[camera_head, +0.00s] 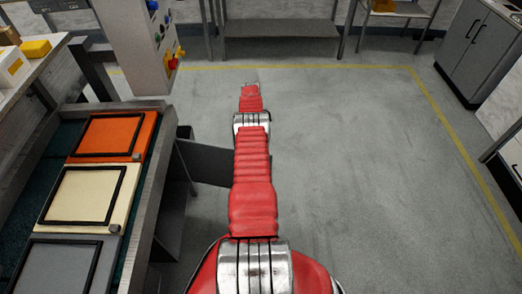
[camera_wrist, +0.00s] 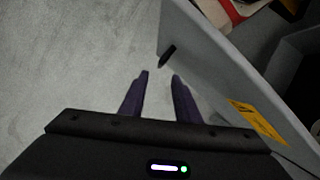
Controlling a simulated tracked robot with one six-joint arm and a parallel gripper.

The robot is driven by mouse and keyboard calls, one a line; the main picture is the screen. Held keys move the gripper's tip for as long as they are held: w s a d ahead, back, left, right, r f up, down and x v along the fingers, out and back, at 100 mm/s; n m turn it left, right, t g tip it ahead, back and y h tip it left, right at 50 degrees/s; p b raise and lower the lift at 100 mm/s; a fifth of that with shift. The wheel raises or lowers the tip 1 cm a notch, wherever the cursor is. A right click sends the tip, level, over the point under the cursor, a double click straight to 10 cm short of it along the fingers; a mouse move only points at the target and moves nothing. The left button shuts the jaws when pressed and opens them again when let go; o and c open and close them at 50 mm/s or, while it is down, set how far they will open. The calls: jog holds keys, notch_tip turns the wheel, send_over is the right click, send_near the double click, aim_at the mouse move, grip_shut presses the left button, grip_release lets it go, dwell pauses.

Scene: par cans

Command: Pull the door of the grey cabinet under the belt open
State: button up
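The grey cabinet door (camera_wrist: 215,75) runs diagonally down the right of the wrist view, with a yellow label (camera_wrist: 258,121) low on its face. A short black handle (camera_wrist: 167,56) is near its left edge. My gripper (camera_wrist: 160,76) has its two dark fingers apart, with a gap between the tips. The handle is just beyond the tips, toward the right finger; I see no grip on it. The door stands open: a dark space shows behind it. In the head view a dark panel (camera_head: 210,163), apparently this door, juts out from under the belt (camera_head: 153,165). My gripper cannot be made out there.
Orange (camera_head: 143,130), cream (camera_head: 128,208) and grey (camera_head: 45,246) trays lie on the belt at left. A control post (camera_head: 138,45) stands beyond it. Grey floor (camera_head: 345,160) is clear to the right. A metal table (camera_head: 280,30) stands at the back.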

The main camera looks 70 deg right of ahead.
jog(key=shift+w+d+r, duration=0.1)
jog(key=shift+r, duration=0.3)
jog(key=shift+c, duration=0.2)
